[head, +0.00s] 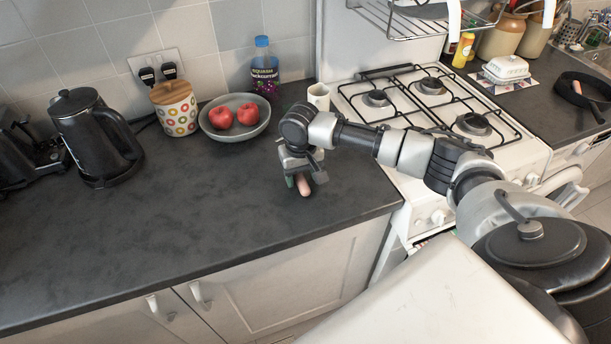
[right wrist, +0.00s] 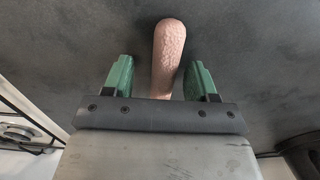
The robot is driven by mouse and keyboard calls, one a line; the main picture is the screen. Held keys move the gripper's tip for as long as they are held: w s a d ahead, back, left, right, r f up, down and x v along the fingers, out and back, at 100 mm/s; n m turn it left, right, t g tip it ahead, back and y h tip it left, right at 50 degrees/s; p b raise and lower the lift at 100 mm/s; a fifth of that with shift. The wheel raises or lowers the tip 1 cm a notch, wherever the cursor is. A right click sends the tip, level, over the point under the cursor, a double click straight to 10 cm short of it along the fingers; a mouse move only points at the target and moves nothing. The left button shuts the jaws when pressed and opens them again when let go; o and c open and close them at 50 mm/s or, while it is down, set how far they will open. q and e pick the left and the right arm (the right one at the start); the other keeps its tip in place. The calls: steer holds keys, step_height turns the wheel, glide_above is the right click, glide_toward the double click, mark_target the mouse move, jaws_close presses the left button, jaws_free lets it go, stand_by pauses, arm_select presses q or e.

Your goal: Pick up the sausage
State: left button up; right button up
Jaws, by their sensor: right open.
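The sausage (head: 304,187) is pinkish and lies on the dark counter (head: 200,230), left of the stove. My right gripper (head: 304,182) is directly over it, pointing down, and hides part of it. In the right wrist view the sausage (right wrist: 168,55) lies lengthwise between the two green fingers of the right gripper (right wrist: 160,80). The fingers are open, with a gap on each side of the sausage. Its near end is hidden behind the gripper body. My left gripper is not in view.
A grey bowl with red apples (head: 235,118), a white mug (head: 318,97) and a squash bottle (head: 264,70) stand behind. A patterned jar (head: 175,108) and black kettle (head: 95,138) stand left. The white gas stove (head: 440,110) is right. The counter's front middle is clear.

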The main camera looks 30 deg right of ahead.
steer(key=c, duration=1)
steer(key=shift+r, duration=0.1)
